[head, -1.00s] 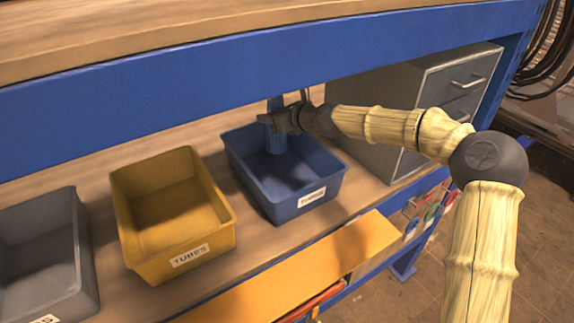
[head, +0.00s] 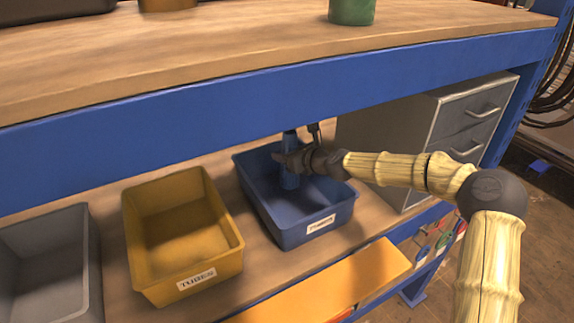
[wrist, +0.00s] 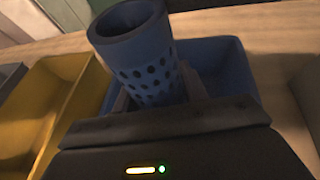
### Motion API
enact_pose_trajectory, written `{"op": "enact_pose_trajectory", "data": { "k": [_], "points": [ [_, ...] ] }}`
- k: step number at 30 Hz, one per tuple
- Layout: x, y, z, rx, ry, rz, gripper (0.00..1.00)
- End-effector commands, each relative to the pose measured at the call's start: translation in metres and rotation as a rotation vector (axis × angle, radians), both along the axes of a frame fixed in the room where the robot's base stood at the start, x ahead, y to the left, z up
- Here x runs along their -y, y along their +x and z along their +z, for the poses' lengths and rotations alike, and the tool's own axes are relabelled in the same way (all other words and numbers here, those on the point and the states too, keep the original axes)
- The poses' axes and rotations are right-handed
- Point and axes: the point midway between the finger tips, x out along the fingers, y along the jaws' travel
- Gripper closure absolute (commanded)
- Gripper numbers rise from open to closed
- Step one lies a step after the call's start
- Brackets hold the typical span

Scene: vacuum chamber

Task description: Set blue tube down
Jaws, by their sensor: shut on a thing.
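The blue tube (head: 290,172) is upright in my gripper (head: 284,160), inside the outline of the blue bin (head: 306,232) on the lower shelf. In the wrist view the tube (wrist: 148,62) shows a hollow open top and rows of dark holes, with the fingers of my gripper (wrist: 160,95) on both sides of it. The blue bin (wrist: 225,75) shows behind and beside the tube. The tube's lower end is inside the bin walls in the head view; whether it touches the bin floor I cannot tell.
A yellow bin (head: 190,240) labelled TUBES and a grey bin (head: 50,265) stand to the left. A grey drawer cabinet (head: 425,135) stands right of the blue bin. The upper bench's blue beam (head: 200,110) runs above, with a green container (head: 351,10) on the top.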

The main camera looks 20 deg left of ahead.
Motion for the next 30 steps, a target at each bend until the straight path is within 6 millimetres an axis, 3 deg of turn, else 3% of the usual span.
{"op": "enact_pose_trajectory", "data": {
  "k": [9, 19, 30],
  "points": [
    [0.0, 0.0, -0.003, 0.001, 0.0, 0.001, 0.79],
    [0.0, -0.001, -0.04, -0.001, 0.001, 0.002, 0.79],
    [0.0, 0.0, -0.046, 0.0, 0.001, 0.0, 0.79]
  ]
}}
